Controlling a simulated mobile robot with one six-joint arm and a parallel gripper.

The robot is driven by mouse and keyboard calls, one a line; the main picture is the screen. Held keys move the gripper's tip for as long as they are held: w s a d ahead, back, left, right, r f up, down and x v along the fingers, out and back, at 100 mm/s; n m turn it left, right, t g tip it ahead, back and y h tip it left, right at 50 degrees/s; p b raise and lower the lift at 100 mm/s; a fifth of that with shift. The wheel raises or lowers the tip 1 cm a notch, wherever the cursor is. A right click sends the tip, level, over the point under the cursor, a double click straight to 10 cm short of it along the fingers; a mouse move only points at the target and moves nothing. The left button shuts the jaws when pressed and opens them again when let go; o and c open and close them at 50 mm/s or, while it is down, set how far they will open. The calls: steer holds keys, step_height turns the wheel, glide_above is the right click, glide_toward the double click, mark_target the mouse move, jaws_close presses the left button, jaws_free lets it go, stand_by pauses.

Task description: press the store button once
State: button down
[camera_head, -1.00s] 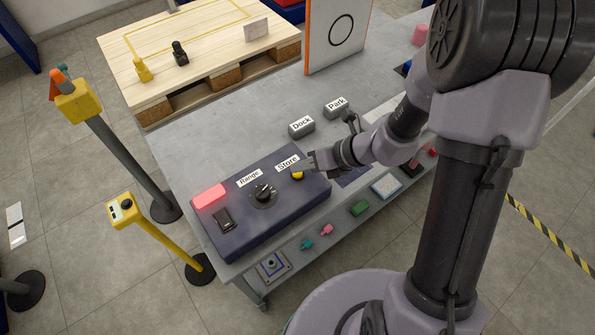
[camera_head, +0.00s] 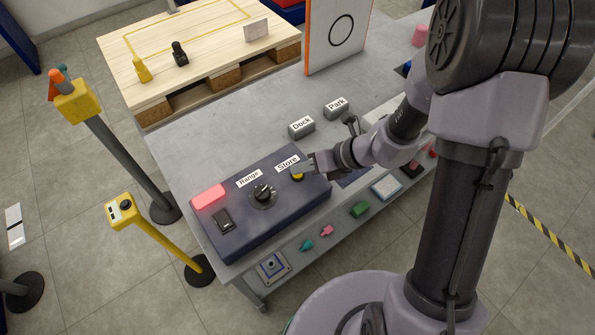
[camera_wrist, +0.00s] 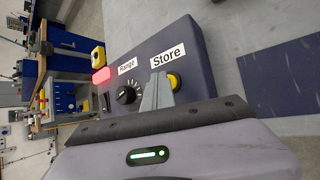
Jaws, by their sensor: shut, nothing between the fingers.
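The store button is a small yellow button (camera_head: 297,176) below the white "Store" label (camera_head: 287,163) on a dark blue control box (camera_head: 290,205). My gripper (camera_head: 297,170) is shut and empty, with its tips close over the button in the head view. In the wrist view the shut fingers (camera_wrist: 157,92) stand beside the yellow button (camera_wrist: 174,81), just below the Store label (camera_wrist: 168,55). I cannot tell whether the fingertips touch the button.
The box also carries a black knob (camera_head: 263,193) labelled Range, a red lamp (camera_head: 209,196) and a black switch (camera_head: 223,220). Dock (camera_head: 301,126) and Park (camera_head: 336,108) blocks stand behind on the grey table. A wooden pallet (camera_head: 205,45) lies at the back left.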

mark_target(301, 175)
steer(key=shift+r, duration=0.1)
steer(key=shift+r+p, duration=0.65)
steer(key=shift+p, duration=0.1)
step_height(301, 175, up, 5)
steer(key=p, duration=0.5)
steer(key=shift+r, duration=0.15)
